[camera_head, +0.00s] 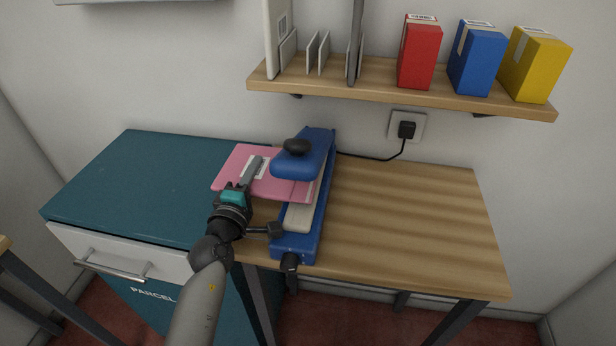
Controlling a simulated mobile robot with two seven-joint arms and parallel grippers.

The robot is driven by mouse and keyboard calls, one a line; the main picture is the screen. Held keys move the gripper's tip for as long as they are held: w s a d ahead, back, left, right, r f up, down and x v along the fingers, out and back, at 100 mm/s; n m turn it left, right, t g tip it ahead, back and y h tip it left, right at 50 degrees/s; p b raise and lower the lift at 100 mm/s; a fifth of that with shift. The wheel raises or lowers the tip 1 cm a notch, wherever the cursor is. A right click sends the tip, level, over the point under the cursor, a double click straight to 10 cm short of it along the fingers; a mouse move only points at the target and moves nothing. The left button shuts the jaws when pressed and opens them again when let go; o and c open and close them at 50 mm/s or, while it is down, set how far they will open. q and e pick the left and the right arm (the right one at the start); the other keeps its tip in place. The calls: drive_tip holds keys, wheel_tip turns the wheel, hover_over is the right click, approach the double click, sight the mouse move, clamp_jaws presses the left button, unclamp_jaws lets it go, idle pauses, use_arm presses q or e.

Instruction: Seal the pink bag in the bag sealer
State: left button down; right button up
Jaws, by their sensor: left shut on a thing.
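The pink bag (232,175) lies flat at the left of the blue bag sealer (318,190), and a white label shows on it. Its right end reaches between the sealer's raised upper arm and the base. The sealer stands on the wooden table and has a dark knob on top of its arm. My left gripper (252,172) is shut on the pink bag, over the label. The exact contact of its fingers is partly hidden. My right gripper is not in view.
A teal cabinet (130,185) with a white drawer stands at the left. A shelf (380,80) above holds red (419,52), blue (475,60) and yellow (533,65) boxes. A cable runs from the sealer's back to a wall socket (400,124). The table's right side (410,220) is clear.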

sight(228, 165)
use_arm(q)
drive_tip(key=shift+w+a+b, duration=0.2)
drive_tip(key=shift+a+b, duration=0.05)
drive_tip(key=shift+a, duration=0.75)
drive_tip(key=shift+w+a+b, duration=0.25)
drive_tip(key=shift+a, duration=0.7)
drive_tip(key=shift+w+a+b, duration=0.2)
drive_tip(key=shift+a+b, duration=0.05)
drive_tip(key=shift+a, duration=0.75)
drive_tip(key=shift+w+a+r+b, duration=0.15)
drive_tip(key=shift+a+b, duration=0.15)
drive_tip(key=shift+a, duration=0.45)
drive_tip(key=shift+w+a+f+b, duration=0.15)
drive_tip(key=shift+a+b, duration=0.15)
drive_tip(key=shift+a, duration=0.45)
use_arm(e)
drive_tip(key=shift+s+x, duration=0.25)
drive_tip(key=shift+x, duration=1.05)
use_arm(q)
drive_tip(key=shift+r, duration=0.1)
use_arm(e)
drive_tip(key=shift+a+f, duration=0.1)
